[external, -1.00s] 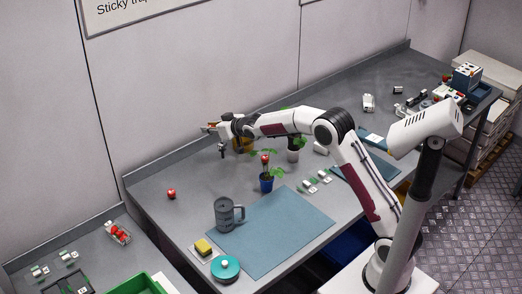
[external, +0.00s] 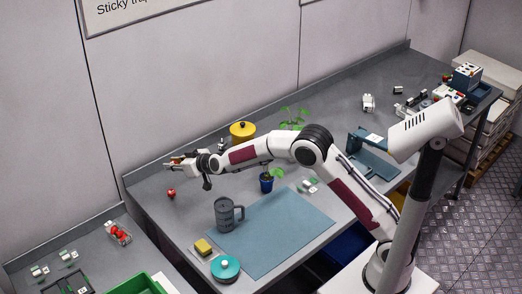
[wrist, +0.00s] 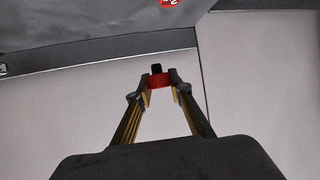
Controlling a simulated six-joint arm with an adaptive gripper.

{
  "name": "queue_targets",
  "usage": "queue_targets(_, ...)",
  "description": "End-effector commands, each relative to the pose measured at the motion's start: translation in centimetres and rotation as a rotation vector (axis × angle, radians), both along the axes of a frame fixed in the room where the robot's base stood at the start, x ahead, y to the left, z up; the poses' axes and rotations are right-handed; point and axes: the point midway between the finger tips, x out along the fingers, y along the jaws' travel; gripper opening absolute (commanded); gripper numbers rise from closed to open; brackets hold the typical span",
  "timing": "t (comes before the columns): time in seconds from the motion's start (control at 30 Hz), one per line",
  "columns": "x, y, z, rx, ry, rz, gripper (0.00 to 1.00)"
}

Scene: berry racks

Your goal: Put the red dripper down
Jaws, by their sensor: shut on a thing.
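The red dripper (wrist: 158,81), a small red piece with a black top, is between my fingertips in the wrist view. My gripper (wrist: 159,88) is shut on it. In the external view my gripper (external: 174,163) is at the left end of the bench, near the back wall, pointing left and held above the bench top. The dripper is too small there to make out clearly.
A round red object (external: 171,193) lies on the bench just below my gripper in the external view. A grey mug (external: 225,216), yellow sponge (external: 203,246) and teal pot (external: 225,268) stand nearer the front. A yellow pot (external: 242,132) is behind my arm. Bare bench surrounds the red object.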

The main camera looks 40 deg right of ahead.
Motion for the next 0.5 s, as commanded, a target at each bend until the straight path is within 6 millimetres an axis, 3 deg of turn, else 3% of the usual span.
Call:
queue_targets(0.1,-1.6,4.1,-1.1,0.000,0.002,0.034,0.05)
queue_targets(0.5,-7.7,15.8,-4.3,-0.001,0.001,0.136,0.05)
